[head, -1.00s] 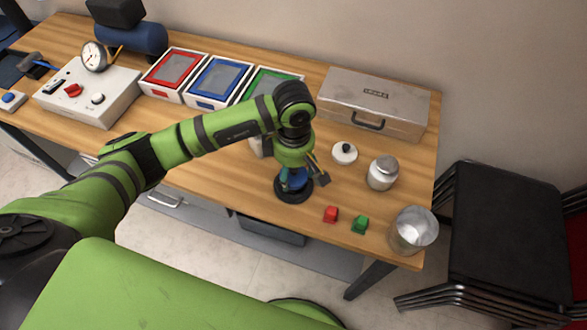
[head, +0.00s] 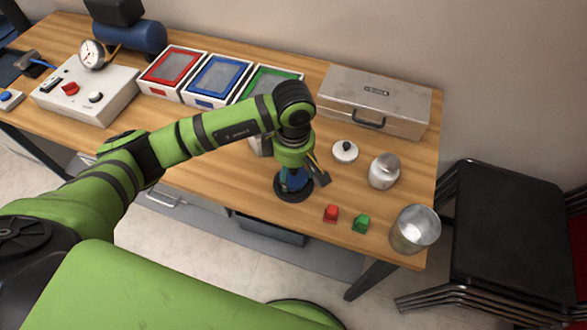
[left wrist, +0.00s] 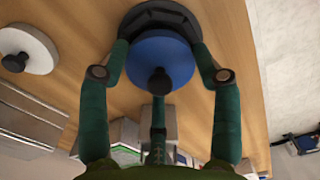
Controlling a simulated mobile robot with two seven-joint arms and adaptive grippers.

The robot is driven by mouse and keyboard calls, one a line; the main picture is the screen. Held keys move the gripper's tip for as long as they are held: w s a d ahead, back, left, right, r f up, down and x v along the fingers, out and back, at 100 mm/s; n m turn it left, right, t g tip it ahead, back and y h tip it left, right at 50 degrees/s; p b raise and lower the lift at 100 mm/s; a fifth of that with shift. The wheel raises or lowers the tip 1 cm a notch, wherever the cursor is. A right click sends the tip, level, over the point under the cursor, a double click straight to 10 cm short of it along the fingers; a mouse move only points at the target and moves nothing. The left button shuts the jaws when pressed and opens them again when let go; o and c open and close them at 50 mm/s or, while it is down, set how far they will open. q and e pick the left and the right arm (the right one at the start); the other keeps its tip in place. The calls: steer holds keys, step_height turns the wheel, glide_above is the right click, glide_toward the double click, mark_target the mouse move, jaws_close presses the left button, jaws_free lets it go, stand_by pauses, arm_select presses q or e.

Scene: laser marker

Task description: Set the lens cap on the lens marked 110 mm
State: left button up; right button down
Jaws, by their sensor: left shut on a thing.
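My left gripper (head: 297,180) points down over the table and is shut on a blue round cap with a dark knob (left wrist: 150,62). In the left wrist view its fingers close around the cap's sides. A black round piece (head: 294,196) stands on the table directly under the cap; its dark rim (left wrist: 150,12) shows past the cap. I cannot tell whether the cap rests on it or hangs just above. A white cap with a black knob (head: 345,152) lies on the table to the right. No 110 mm mark is readable. My right gripper is not in view.
A lidded metal jar (head: 383,172) and an open metal can (head: 414,230) stand at the right. Red (head: 331,214) and green (head: 361,224) blocks lie near the front edge. A metal case (head: 374,100) and framed trays (head: 216,83) stand behind. A white control box (head: 88,95) is farther left.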

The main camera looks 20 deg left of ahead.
arm_select(q)
steer(key=shift+f, duration=0.15)
steer(key=o, duration=0.5)
steer(key=shift+o, duration=0.2)
steer(key=shift+r+p, duration=1.6)
steer(key=shift+r, duration=1.3)
steer(key=shift+r+p, duration=1.3)
steer(key=shift+r, duration=1.4)
